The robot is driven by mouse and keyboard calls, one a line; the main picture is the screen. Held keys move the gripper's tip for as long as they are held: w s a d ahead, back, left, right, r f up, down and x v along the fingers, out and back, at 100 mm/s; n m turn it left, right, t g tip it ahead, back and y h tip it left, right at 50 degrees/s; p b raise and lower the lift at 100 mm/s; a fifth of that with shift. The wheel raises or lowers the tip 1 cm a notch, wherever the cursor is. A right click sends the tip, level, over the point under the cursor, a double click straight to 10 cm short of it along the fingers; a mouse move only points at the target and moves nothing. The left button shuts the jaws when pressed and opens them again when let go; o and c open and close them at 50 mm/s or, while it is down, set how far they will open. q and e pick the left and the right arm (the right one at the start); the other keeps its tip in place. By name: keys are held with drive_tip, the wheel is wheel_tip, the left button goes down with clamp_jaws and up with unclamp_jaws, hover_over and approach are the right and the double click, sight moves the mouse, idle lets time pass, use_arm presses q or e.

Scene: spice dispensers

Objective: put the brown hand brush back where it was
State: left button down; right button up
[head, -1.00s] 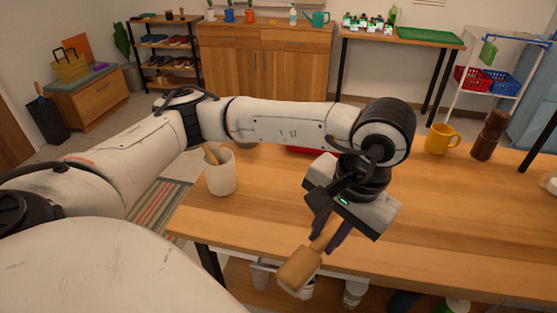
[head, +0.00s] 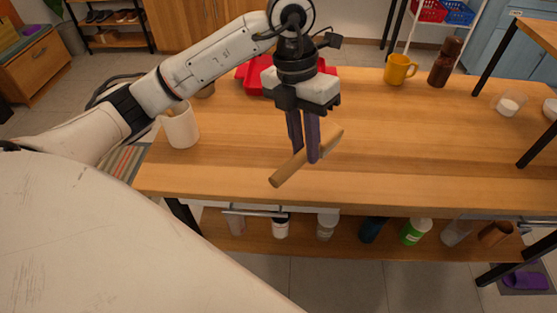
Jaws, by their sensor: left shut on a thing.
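The brown hand brush (head: 292,170) shows in the head view as a light brown wooden bar, slanting from lower left to upper right. My left gripper (head: 305,155) points down and is shut on the brush, its purple fingers around the bar's middle. The brush is over the front part of the wooden table (head: 420,160). I cannot tell whether it touches the tabletop. My right gripper is not in view.
A white cup (head: 180,128) stands at the table's left, with a red tray (head: 252,78) behind my gripper. A yellow mug (head: 398,70) and brown pepper mill (head: 445,62) stand at the back right. Several bottles stand on the lower shelf (head: 300,237). The table's middle right is clear.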

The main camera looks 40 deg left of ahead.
use_arm(q)
drive_tip(key=a+f+n, duration=0.1)
drive_tip(key=f+n, duration=0.2)
drive_tip(key=n, duration=0.2)
drive_tip(key=w+a+f+n+t+y, duration=0.1)
drive_tip(key=f+n, duration=0.3)
drive_tip(key=n, duration=0.2)
drive_tip(key=w+a+f+n+t, duration=0.1)
drive_tip(key=f+n, duration=0.2)
drive_tip(key=n, duration=0.2)
drive_tip(key=shift+w+f+y, duration=0.25)
drive_tip(key=shift+f+y, duration=0.05)
drive_tip(key=shift+f, duration=0.1)
drive_tip(key=shift+t, duration=0.3)
drive_tip(key=shift+f, duration=0.2)
drive_tip(key=c, duration=1.6)
unclamp_jaws()
